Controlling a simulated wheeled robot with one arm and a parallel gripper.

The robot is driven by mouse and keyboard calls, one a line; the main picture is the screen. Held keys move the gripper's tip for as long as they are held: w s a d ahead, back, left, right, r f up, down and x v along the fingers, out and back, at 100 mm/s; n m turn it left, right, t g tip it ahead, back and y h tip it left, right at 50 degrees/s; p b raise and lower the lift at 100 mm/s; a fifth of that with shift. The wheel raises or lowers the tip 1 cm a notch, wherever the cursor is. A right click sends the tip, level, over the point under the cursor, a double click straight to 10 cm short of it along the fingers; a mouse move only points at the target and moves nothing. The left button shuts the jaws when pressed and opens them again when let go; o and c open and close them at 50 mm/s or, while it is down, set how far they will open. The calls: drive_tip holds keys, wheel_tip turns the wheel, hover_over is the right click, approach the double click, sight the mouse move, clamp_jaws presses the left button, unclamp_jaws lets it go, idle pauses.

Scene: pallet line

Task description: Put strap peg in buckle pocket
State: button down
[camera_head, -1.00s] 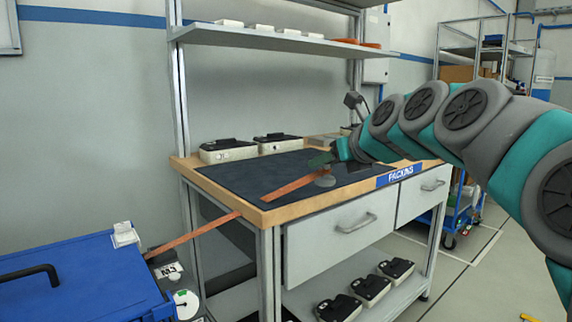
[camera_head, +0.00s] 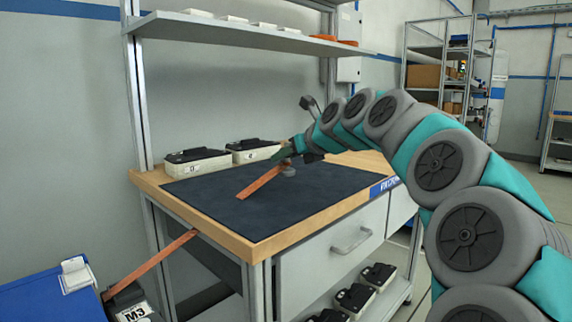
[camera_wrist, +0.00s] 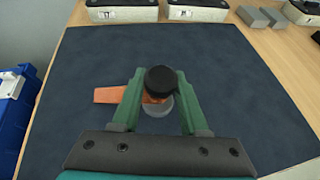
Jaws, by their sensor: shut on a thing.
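My gripper (camera_head: 284,152) is over the dark mat, toward the back bins. In the wrist view its green fingers (camera_wrist: 161,76) are closed around a black round-topped peg (camera_wrist: 161,82), with orange strap (camera_wrist: 112,95) and a grey disc (camera_wrist: 158,106) beneath. In the head view the strap end (camera_head: 262,181) slopes from the gripper toward the mat, and the grey disc (camera_head: 289,171) hangs below. Another orange strap length (camera_head: 150,264) runs from the table's left edge to a black unit marked M3 (camera_head: 130,303). I cannot identify the buckle pocket.
The dark mat (camera_head: 235,208) covers most of the wooden table (camera_head: 255,251) and is otherwise clear. Two white bins with black tops (camera_head: 195,162) stand along its back edge. A shelf (camera_head: 240,31) spans above. A blue case (camera_head: 45,298) is at lower left.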

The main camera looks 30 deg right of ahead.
drive_tip(key=w+d, duration=0.1)
drive_tip(key=w, duration=0.1)
drive_tip(key=w+d, duration=0.1)
drive_tip(key=w, duration=0.1)
drive_tip(key=w+d, duration=0.1)
drive_tip(key=w, duration=0.1)
drive_tip(key=shift+w+d+f, duration=0.1)
drive_tip(key=shift+w+f, duration=0.1)
drive_tip(key=shift+f, duration=1.85)
drive_tip(key=shift+p, duration=0.3)
drive_tip(key=shift+f, duration=0.2)
drive_tip(key=shift+c, duration=2.2)
unclamp_jaws()
drive_tip(key=shift+r, duration=0.1)
